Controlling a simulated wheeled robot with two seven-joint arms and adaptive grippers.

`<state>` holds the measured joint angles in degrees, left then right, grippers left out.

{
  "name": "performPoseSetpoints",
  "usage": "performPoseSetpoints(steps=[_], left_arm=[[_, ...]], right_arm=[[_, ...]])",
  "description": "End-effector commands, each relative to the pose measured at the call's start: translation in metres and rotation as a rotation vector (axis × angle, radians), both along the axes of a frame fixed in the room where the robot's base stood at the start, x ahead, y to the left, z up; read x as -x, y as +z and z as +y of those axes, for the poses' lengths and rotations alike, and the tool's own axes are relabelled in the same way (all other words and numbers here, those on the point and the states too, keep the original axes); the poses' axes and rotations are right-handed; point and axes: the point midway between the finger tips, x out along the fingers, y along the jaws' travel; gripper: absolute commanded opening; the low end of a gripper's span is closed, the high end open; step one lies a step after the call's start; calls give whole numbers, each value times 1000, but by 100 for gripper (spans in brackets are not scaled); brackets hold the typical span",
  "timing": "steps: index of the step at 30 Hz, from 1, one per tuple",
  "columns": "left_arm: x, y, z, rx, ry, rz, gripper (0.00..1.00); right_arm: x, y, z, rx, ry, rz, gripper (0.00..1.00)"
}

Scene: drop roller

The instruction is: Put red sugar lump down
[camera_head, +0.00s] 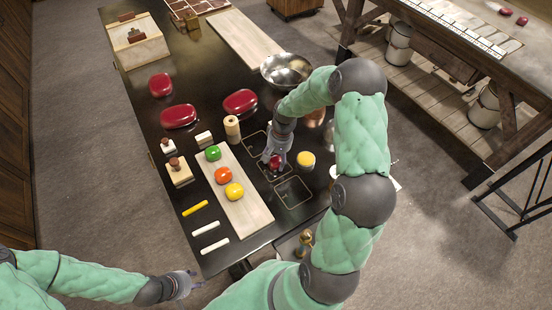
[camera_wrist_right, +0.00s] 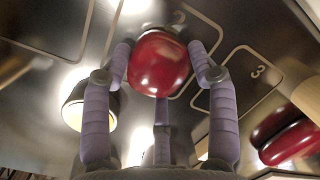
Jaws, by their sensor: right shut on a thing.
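The red sugar lump (camera_head: 275,162) is a small glossy rounded block. My right gripper (camera_head: 272,155) is shut on it, over the outlined squares on the dark table. In the right wrist view the lump (camera_wrist_right: 158,64) sits between the finger tips; one outline beyond it is marked 3 (camera_wrist_right: 257,71). I cannot tell whether the lump touches the table. The front outlined square (camera_head: 293,192) is empty. My left gripper (camera_head: 187,283) is off the table's front edge at lower left, away from the lump; its jaws are too small to read.
Green (camera_head: 213,153), orange (camera_head: 223,174) and yellow (camera_head: 234,191) lumps sit on a pale board (camera_head: 250,212) to the left. A yellow-topped jar (camera_head: 306,159) stands close right of the right gripper. A metal bowl (camera_head: 287,70) and larger red objects (camera_head: 178,116) are further back.

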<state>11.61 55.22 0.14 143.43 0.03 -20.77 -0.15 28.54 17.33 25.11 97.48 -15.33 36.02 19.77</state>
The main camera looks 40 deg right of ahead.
Motion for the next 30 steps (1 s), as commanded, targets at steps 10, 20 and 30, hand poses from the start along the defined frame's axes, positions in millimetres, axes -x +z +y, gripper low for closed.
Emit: performPoseSetpoints(steps=[10, 20, 30], left_arm=[[0, -1, 0, 0, 0, 0, 40], [0, 3, 0, 0, 0, 0, 40], [0, 7, 0, 0, 0, 0, 40]], right_arm=[[0, -1, 0, 0, 0, 0, 83], [-1, 16, -3, 2, 1, -3, 83], [-1, 82, -14, 2, -1, -3, 83]])
